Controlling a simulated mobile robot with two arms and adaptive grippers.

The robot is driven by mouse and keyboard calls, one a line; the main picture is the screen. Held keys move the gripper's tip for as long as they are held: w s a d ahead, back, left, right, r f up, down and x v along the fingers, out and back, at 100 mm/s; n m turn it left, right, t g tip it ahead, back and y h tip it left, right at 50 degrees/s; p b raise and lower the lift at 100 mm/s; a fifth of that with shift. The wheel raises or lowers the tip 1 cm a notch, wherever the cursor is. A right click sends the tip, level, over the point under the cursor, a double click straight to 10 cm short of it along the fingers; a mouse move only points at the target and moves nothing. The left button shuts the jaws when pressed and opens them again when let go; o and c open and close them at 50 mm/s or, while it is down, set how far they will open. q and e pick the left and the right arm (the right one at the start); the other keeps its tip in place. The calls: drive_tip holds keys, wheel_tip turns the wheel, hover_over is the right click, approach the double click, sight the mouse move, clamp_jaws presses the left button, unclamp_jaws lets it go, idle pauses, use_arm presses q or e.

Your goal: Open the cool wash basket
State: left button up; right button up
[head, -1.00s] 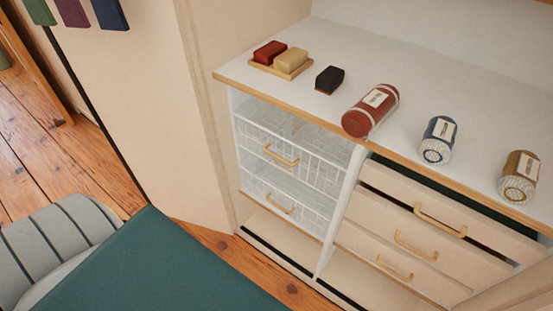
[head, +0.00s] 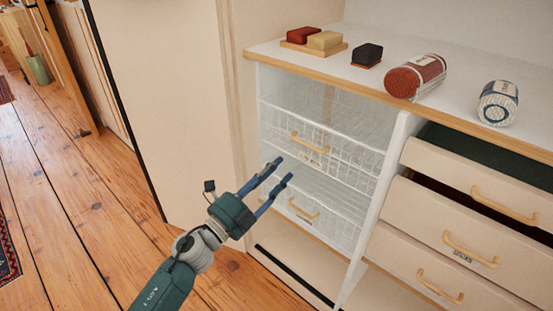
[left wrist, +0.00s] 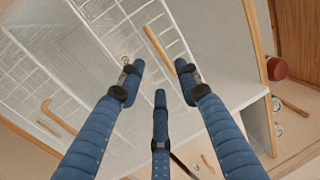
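Two white wire baskets with light wooden handles sit in the left bay of the cabinet. The upper basket (head: 345,151) has a handle (head: 309,143) with a small tag under it, too small to read. The lower basket (head: 338,205) has a handle (head: 302,211); I cannot tell which one is the cool wash basket. My left gripper (head: 283,170) is open and empty in front of the baskets, its fingertips between the two handles in the head view. The left wrist view shows its spread blue fingers (left wrist: 160,75) and two wooden handles beyond. My right gripper is out of view.
The countertop (head: 445,45) carries soap blocks (head: 325,40), a dark block (head: 368,54), a red roll (head: 415,75) and a blue-white roll (head: 498,102). Wooden drawers (head: 430,240) to the right stand partly open. A tall panel (head: 165,90) is left.

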sight(301, 149)
use_arm(q)
drive_tip(key=shift+b+x, duration=0.3)
drive_tip(key=shift+x, duration=5)
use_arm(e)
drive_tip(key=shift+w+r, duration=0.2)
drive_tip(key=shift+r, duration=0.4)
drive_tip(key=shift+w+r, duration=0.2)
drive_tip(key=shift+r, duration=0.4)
use_arm(q)
drive_tip(key=shift+c, duration=0.3)
clamp_jaws()
